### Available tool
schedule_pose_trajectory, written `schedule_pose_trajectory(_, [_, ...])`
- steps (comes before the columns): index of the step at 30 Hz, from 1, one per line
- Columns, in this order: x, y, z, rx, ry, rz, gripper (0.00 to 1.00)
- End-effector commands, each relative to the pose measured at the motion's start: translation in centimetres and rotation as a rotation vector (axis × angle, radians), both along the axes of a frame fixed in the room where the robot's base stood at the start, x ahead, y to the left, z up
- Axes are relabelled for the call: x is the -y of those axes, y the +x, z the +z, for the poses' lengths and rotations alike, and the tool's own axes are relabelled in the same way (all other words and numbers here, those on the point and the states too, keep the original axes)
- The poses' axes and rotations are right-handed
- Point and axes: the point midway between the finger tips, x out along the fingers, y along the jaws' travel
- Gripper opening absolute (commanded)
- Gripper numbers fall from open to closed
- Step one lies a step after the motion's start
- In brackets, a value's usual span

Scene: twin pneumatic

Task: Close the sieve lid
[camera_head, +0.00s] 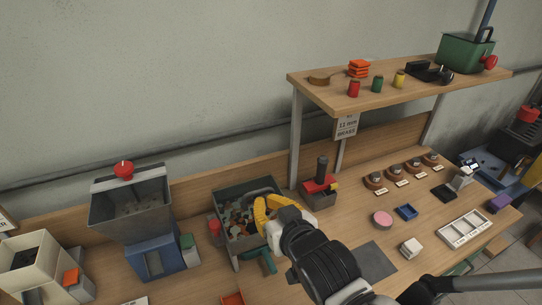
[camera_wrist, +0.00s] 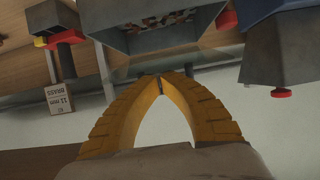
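A dark grey box (camera_head: 222,199) with mixed small pieces inside stands on the bench, open at the top in the head view. I take it to be the sieve; I cannot clearly make out its lid. The box also shows upside down at the top of the wrist view (camera_wrist: 118,40). My gripper (camera_head: 259,205) is over the right part of the box, its yellow fingers hiding some of the opening. In the wrist view, its fingertips (camera_wrist: 159,80) come together just below the box's rim, with nothing visible held between them. I cannot tell whether they touch the box.
A grey hopper (camera_head: 131,207) with a red knob (camera_head: 124,170) stands to the left. A red and black hand press (camera_head: 319,187) stands close to the right. A wooden shelf (camera_head: 318,91) overhangs the bench at the back right. A pink disc (camera_head: 382,219) and blue tray (camera_head: 406,212) lie farther right.

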Motion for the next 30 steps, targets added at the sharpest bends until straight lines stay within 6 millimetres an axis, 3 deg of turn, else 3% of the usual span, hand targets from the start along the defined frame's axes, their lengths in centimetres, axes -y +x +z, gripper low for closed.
schedule_pose_trajectory(30, [0.05,-0.1,-0.93,0.0,0.0,0.0,0.0])
